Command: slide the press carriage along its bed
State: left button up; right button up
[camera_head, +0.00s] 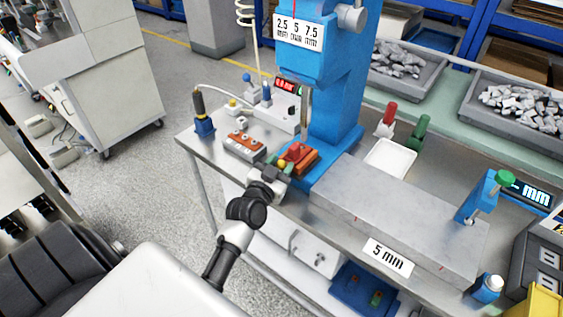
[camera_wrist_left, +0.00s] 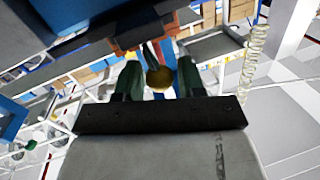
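The blue press (camera_head: 335,95) stands at the back of the bench, with a "2.5 5 7.5" scale plate on its head. Its orange-red carriage (camera_head: 301,160) sits low at the front of the column, with a yellow knob (camera_head: 282,163) on its near side. My left gripper (camera_head: 277,174) is right at that knob. In the left wrist view, the two dark fingers stand apart on either side of the yellow knob (camera_wrist_left: 160,78), with narrow gaps seeming to show. The carriage's underside (camera_wrist_left: 148,30) is just beyond. The bed under the carriage is mostly hidden. My right gripper is not in view.
A button box (camera_head: 244,146) and a screwdriver in a blue holder (camera_head: 203,112) stand left of the press. A grey block (camera_head: 400,215) marked "5 mm" lies to the right. A white tray (camera_head: 390,158) and red and green handled items stand behind it.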

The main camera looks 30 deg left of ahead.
pick_arm(q)
jog(key=shift+w, duration=0.3)
grip_shut()
jog(key=shift+f, duration=0.1)
